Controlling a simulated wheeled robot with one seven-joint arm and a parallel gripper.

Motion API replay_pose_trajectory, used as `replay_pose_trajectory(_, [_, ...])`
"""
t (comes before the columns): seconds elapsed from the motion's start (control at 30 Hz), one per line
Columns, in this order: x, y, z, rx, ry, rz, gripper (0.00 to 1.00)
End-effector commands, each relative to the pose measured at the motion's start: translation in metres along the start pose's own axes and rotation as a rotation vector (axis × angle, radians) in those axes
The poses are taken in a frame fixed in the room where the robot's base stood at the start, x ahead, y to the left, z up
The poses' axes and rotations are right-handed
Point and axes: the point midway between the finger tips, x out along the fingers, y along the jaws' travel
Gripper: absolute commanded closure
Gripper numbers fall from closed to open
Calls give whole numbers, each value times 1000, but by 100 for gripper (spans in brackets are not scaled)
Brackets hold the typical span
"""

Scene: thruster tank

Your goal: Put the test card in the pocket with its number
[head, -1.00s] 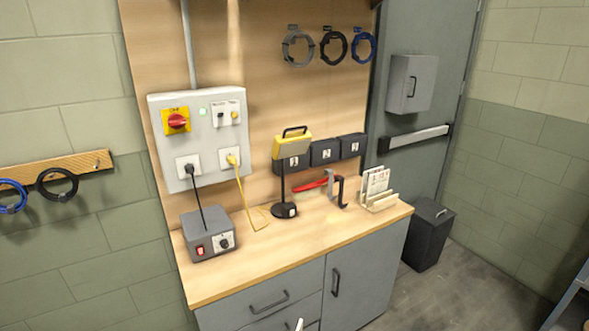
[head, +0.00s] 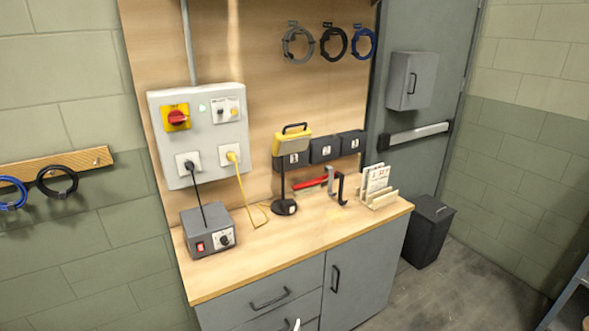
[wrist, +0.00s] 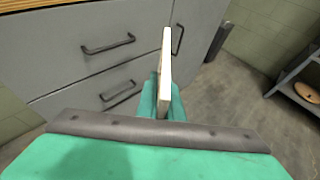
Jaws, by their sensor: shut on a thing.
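My gripper (wrist: 162,98) is shut on a thin white card (wrist: 165,62), seen nearly edge-on in the wrist view. Its printed face and number are hidden. A small white tip, probably this card, shows at the bottom edge of the head view (head: 295,325), in front of the cabinet drawers; the gripper itself is out of that view. Three dark pockets hang in a row on the wooden back panel: left (head: 293,162), middle (head: 325,150) and right (head: 353,143). Each bears a small white number label, too small to read surely. The card is well apart from them, lower and nearer.
A yellow-topped lamp (head: 292,147) stands before the left pocket. A hooked dark bracket (head: 340,187), a red-handled tool (head: 311,183) and a wooden rack (head: 384,203) with cards are on the bench. A grey switch box (head: 208,232) stands left. The front worktop is clear.

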Motion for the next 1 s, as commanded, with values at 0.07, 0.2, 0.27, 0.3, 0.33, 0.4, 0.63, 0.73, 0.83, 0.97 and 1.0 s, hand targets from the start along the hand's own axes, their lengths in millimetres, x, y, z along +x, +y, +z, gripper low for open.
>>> replay_pose_trajectory(0.07, [0,4,-21,-13,8,27,100])
replay_pose_trajectory(0.2, [0,7,-62,-35,11,84,100])
replay_pose_trajectory(0.27, [-1,6,-79,-45,12,109,100])
replay_pose_trajectory(0.3, [-1,5,-91,-52,13,125,100])
replay_pose_trajectory(0.33, [-2,4,-99,-57,12,137,100])
replay_pose_trajectory(0.4, [-2,-1,-116,-69,10,164,100])
replay_pose_trajectory(0.63, [-5,-17,-154,-98,4,229,100])
replay_pose_trajectory(0.73, [-5,-22,-162,-105,1,244,100])
replay_pose_trajectory(0.83, [-6,-25,-165,-109,-1,252,100])
replay_pose_trajectory(0.97, [-6,-24,-167,-112,1,258,100])
replay_pose_trajectory(1.0, [-6,-24,-167,-113,1,258,100])
